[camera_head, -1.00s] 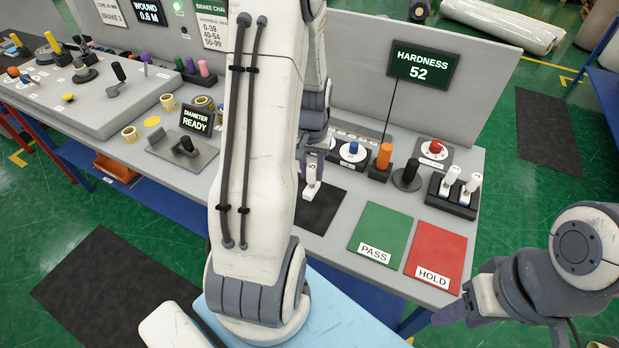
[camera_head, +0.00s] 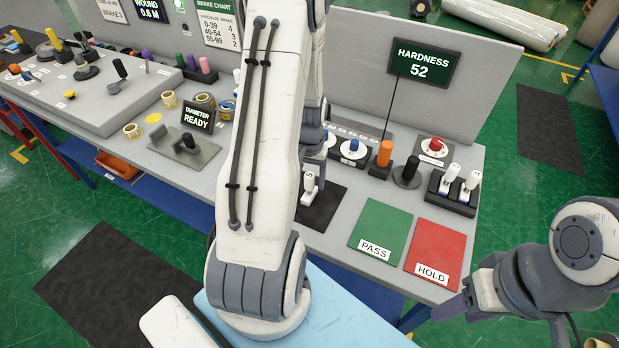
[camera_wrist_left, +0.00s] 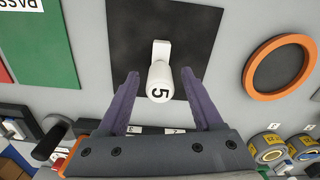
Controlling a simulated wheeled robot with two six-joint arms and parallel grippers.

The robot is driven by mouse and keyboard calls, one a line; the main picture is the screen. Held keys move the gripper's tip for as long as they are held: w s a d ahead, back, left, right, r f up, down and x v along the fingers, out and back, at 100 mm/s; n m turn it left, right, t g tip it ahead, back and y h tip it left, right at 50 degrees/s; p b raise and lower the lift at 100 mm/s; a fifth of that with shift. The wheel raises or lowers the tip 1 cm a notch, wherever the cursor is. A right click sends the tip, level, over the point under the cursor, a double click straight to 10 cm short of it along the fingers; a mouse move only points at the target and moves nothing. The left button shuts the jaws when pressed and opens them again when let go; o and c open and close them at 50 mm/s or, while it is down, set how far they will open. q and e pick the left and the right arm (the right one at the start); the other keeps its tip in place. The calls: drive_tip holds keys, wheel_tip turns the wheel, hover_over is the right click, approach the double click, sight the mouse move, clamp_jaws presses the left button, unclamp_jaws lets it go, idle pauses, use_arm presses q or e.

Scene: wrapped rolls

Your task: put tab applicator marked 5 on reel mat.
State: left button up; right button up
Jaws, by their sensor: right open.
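The tab applicator (camera_head: 309,186) has a white handle and stands on the black reel mat (camera_head: 326,208), partly behind my left arm. In the left wrist view, the applicator (camera_wrist_left: 160,84) shows a black 5 on its handle end and its white foot rests on the dark mat (camera_wrist_left: 200,35). My left gripper (camera_wrist_left: 160,74) is open, its purple fingers spread apart on either side of the handle with gaps, not touching it. In the head view its fingers are hidden behind the arm. My right gripper (camera_head: 452,306) is open and empty, off the table's front right corner.
A green PASS mat (camera_head: 381,226) and a red HOLD mat (camera_head: 436,250) lie to the right. A rack (camera_head: 453,192) with two white-handled applicators stands behind them. The HARDNESS 52 sign (camera_head: 425,64), a dark knob (camera_head: 407,172) and an orange cylinder (camera_head: 384,156) stand near the back.

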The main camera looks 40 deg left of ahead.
use_arm(q)
drive_tip(key=shift+r, duration=0.1)
wheel_tip(320, 180, up, 12)
drive_tip(key=b, duration=0.1)
drive_tip(key=s+d+r+m, duration=0.1)
drive_tip(key=d+r+m, duration=0.15)
drive_tip(key=d, duration=0.75)
drive_tip(key=s+d+r+m, duration=0.2)
drive_tip(key=d+m, duration=0.1)
drive_tip(key=d, duration=0.7)
drive_tip(key=s+d+r+m+h, duration=0.1)
drive_tip(key=s+d+m, duration=0.6)
drive_tip(key=s+d, duration=0.4)
drive_tip(key=s, duration=0.2)
drive_tip(key=shift+s, duration=0.3)
drive_tip(key=shift+d, duration=0.1)
drive_tip(key=shift+c, duration=0.3)
